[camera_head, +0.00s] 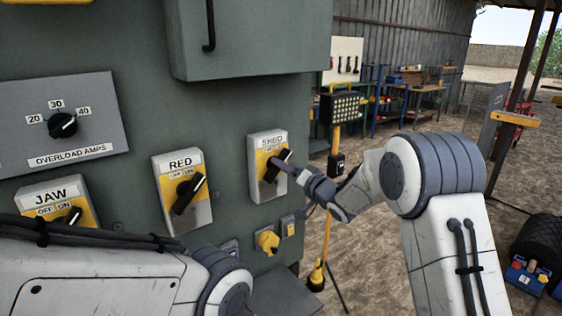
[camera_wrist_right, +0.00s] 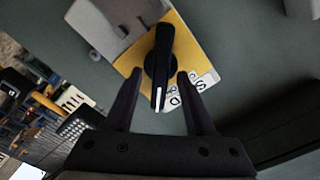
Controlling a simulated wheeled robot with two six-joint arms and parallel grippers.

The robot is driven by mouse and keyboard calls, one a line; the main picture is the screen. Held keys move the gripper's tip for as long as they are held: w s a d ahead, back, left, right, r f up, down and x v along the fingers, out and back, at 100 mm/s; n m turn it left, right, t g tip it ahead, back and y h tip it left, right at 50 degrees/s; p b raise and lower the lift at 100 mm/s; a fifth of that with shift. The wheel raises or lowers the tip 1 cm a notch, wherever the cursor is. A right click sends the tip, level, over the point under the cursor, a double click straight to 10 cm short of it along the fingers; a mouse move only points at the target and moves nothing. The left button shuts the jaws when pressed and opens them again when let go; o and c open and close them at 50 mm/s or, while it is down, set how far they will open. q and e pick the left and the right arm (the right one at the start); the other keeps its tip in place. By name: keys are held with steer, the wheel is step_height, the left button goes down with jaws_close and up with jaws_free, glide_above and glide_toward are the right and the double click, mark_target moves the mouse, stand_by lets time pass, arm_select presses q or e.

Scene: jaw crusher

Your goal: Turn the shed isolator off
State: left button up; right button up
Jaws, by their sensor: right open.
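The SHED isolator (camera_head: 256,192) is a grey and yellow switch box with a black rotary handle, on the green cabinet. Its handle slants, with its upper end toward the ON side of the label. My right gripper (camera_head: 283,163) is at this handle, partly covering the label. In the right wrist view the handle (camera_wrist_right: 159,50) stands between the two open fingers of my right gripper (camera_wrist_right: 160,74), with a gap on each side. The handle's white mark points toward the wrist. My left arm crosses the lower left; its gripper is not visible.
A yellow knob (camera_head: 267,242) is below the SHED box. A work light (camera_head: 342,107) stands behind, right of the cabinet.

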steer(key=shift+x, duration=0.95)
jaws_close()
